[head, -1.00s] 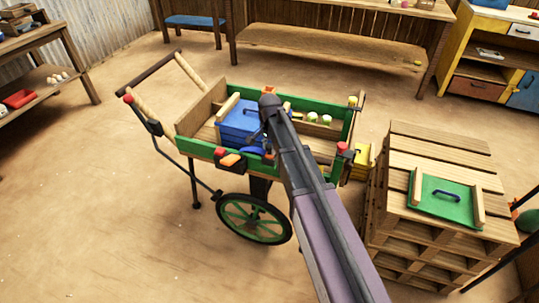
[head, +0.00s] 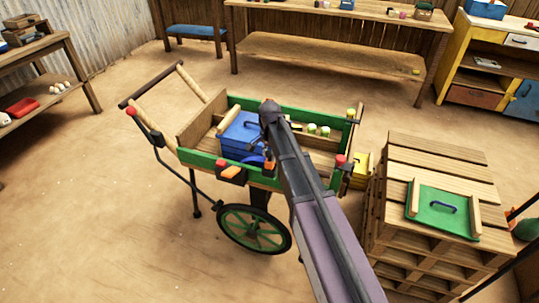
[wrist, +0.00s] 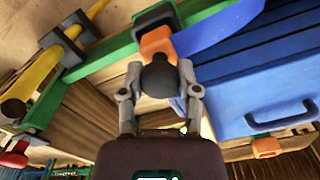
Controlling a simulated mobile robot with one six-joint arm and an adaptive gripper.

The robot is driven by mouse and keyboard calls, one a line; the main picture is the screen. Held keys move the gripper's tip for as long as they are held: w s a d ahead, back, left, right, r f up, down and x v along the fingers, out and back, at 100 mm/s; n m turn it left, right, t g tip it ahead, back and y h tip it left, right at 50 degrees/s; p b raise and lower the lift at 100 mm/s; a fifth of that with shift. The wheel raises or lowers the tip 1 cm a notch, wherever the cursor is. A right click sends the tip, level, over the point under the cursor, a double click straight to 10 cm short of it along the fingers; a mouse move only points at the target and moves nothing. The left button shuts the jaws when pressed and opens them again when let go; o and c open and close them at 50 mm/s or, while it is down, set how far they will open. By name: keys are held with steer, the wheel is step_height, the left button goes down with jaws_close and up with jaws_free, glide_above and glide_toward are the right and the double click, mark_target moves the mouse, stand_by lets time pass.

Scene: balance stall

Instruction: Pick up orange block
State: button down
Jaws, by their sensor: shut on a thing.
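In the wrist view an orange block (wrist: 157,45) sits against a black bracket (wrist: 153,17) at a green rail. A dark round knob (wrist: 160,77) stands directly in front of it and appears joined to it. My gripper (wrist: 160,73) has its two fingers on either side of the knob, shut on it. Another orange block (head: 231,172) shows on the cart's near side, by a black bracket and a red piece.
The green-railed cart (head: 195,160) holds a blue box (head: 237,140) and several light green pieces (head: 318,129). A slatted wooden crate (head: 435,150) stands at the right with a green lid (head: 460,222) on top. A bench (head: 330,65) is behind; floor is clear at left.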

steer(key=s+d+r, duration=0.1)
steer(key=s, duration=0.7)
steer(key=s+d+r+p, duration=0.1)
steer(key=s+d, duration=0.1)
steer(key=s, duration=0.5)
steer(key=shift+s+d, duration=0.25)
steer(key=shift+s, duration=0.1)
steer(key=shift+s, duration=0.1)
